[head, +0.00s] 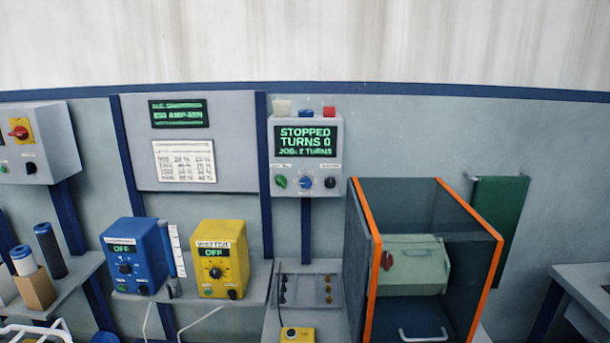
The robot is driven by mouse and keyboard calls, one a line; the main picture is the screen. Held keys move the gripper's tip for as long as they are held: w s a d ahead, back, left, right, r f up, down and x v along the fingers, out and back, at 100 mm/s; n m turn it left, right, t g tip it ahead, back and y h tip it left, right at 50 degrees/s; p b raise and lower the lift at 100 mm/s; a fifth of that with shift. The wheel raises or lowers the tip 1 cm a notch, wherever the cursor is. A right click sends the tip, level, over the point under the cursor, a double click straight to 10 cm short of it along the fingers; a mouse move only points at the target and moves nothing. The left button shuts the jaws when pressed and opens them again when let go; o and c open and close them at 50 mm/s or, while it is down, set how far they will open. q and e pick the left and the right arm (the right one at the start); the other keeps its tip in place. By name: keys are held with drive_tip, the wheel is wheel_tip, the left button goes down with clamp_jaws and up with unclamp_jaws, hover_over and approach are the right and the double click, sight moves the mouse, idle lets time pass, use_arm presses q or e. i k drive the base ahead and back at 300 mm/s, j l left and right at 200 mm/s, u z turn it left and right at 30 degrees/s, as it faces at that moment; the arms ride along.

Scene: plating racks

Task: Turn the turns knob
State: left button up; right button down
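A grey control box (288,160) hangs on the wall panel near the middle of the head view. Its screen (305,141) reads STOPPED, TURNS 0, and a job line that looks like 2 TURNS. Below the screen are three knobs in a row: a green knob (281,182), a blue knob (306,183) and a black knob (330,182). Their labels are too small to read, so I cannot tell which is the turns knob. Neither of my grippers shows in the head view.
An open-fronted cabinet with orange edges (493,262) stands right of the box, holding a pale green drum (414,262). A blue unit (135,255) and a yellow unit (218,262) sit on a shelf at left. A grey tray (318,304) lies below the box.

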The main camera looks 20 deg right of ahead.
sight(305, 182)
drive_tip(key=i, duration=0.2)
drive_tip(key=i+l+z, duration=0.1)
drive_tip(key=i+z, duration=0.35)
drive_tip(key=z, duration=0.25)
